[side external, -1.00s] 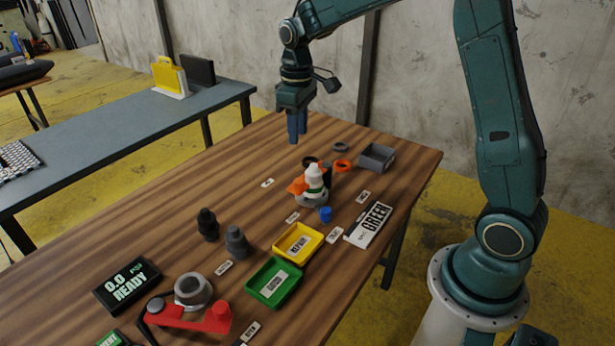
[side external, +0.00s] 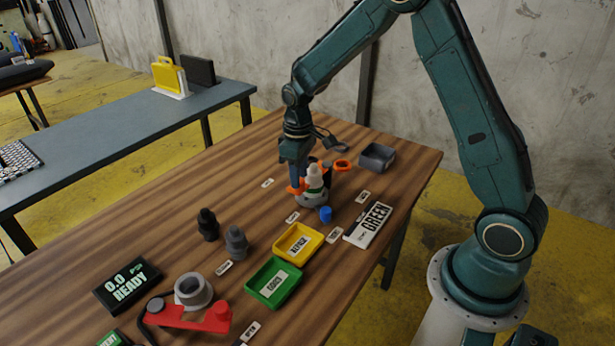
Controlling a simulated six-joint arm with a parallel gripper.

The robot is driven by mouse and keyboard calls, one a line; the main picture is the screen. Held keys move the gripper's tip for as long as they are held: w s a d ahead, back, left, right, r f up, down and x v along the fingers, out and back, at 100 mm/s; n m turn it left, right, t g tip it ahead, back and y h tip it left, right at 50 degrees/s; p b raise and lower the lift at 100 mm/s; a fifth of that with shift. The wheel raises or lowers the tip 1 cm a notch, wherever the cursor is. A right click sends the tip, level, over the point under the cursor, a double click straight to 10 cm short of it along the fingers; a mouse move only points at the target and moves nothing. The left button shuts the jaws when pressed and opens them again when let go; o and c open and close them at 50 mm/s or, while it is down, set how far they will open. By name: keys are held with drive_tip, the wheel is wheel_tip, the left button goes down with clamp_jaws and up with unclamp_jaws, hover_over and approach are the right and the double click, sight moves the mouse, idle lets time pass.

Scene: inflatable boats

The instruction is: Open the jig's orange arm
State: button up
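The jig (side external: 312,199) stands on the wooden table, a small grey round base with a white and green valve-like part (side external: 315,178) upright on it. Its orange arm (side external: 294,190) shows at the jig's left side, partly hidden by my gripper.
An orange ring (side external: 342,165) and a grey bin (side external: 377,156) lie behind the jig. Dark fittings (side external: 208,224) stand to the left. The table's far left is clear.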

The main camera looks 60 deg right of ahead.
drive_tip(key=shift+f, duration=0.55)
clamp_jaws()
drive_tip(key=shift+w, duration=0.25)
drive_tip(key=w+d+m, duration=0.6)
drive_tip(key=w+m, duration=0.5)
drive_tip(key=m, duration=0.1)
drive_tip(key=shift+d+r, duration=0.2)
drive_tip(key=shift+d, duration=0.1)
idle(0.8)
drive_tip(key=shift+w+d, duration=0.1)
drive_tip(key=shift+d, duration=0.05)
idle(0.3)
